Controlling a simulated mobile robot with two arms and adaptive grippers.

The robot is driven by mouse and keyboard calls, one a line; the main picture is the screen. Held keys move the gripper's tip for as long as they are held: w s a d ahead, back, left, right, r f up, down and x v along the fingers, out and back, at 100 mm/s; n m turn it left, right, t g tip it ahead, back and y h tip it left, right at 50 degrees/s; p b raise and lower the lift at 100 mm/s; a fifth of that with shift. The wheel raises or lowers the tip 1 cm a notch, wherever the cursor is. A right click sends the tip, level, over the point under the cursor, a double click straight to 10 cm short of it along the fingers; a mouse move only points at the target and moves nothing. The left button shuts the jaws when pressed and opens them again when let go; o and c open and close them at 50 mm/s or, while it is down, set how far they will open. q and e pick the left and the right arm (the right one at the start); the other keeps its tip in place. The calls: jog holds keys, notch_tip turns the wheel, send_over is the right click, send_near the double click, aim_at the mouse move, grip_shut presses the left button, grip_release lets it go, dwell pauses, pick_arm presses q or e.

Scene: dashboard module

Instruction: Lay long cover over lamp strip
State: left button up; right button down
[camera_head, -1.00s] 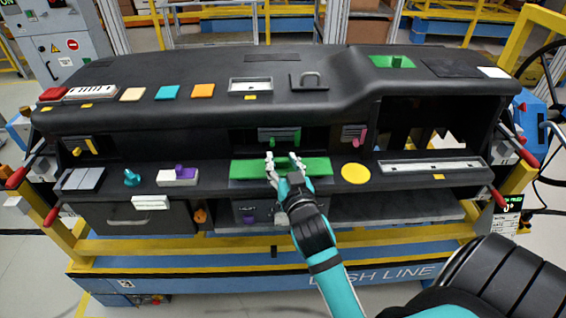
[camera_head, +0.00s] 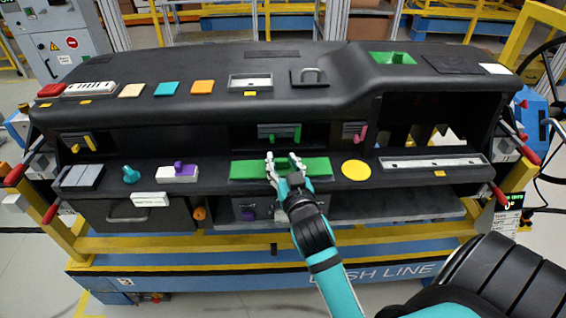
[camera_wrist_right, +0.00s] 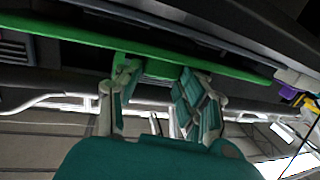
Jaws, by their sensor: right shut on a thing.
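The long green cover (camera_head: 316,168) lies level along the front ledge of the dashboard, left of its middle. My right gripper (camera_head: 284,162) is at the middle of its front and shut on it. In the right wrist view the cover (camera_wrist_right: 75,36) runs across the top, and my right gripper's fingers (camera_wrist_right: 158,72) close around a green part under it. A long pale strip with small dots (camera_head: 435,163), which looks like the lamp strip, lies uncovered on the ledge to the right. My left gripper is not in view.
A yellow disc (camera_head: 356,169) lies between the cover and the pale strip. A white block with a purple piece (camera_head: 177,173) sits left of the cover. A green lever (camera_head: 283,135) stands in the recess behind. An open bay (camera_head: 415,120) lies behind the strip.

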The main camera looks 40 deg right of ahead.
jog(key=c, duration=0.7)
grip_release()
